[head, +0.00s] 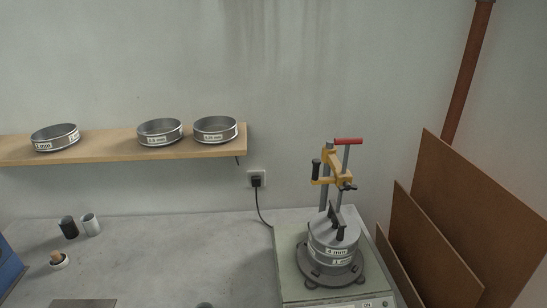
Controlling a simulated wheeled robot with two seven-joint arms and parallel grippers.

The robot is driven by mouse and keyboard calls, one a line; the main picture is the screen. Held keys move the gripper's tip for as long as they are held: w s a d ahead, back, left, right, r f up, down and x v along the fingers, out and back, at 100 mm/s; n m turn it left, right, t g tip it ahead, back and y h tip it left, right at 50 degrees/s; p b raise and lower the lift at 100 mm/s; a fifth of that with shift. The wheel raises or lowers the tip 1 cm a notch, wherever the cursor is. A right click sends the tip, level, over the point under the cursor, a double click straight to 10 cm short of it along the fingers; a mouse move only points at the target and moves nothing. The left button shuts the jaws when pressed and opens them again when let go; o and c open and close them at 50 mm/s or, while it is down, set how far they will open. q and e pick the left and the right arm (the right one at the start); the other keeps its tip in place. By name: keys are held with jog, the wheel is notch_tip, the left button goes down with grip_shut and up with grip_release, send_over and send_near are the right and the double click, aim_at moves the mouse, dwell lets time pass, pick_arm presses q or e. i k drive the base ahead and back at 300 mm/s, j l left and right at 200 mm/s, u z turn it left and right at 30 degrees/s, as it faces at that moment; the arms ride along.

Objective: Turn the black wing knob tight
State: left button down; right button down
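A sieve shaker (291,262) stands at the right of the bench with a stack of steel sieves (333,254) on it, labelled in mm. A black upright winged piece (337,225) stands over the stack's lid and looks like the wing knob. A smaller black knob (348,187) sits on the right of a yellow clamp piece (330,162) above the stack. I cannot tell for certain which is the wing knob, or how tight either is. Neither of my grippers is in view.
Brown boards (470,220) lean close on the right. A wooden shelf (105,147) holds three sieves. Small cups (91,224) and a brush-like item (57,260) stand at left. The middle of the bench is mostly clear.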

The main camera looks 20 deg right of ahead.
aim_at(346, 186)
jog(key=z, duration=1.25)
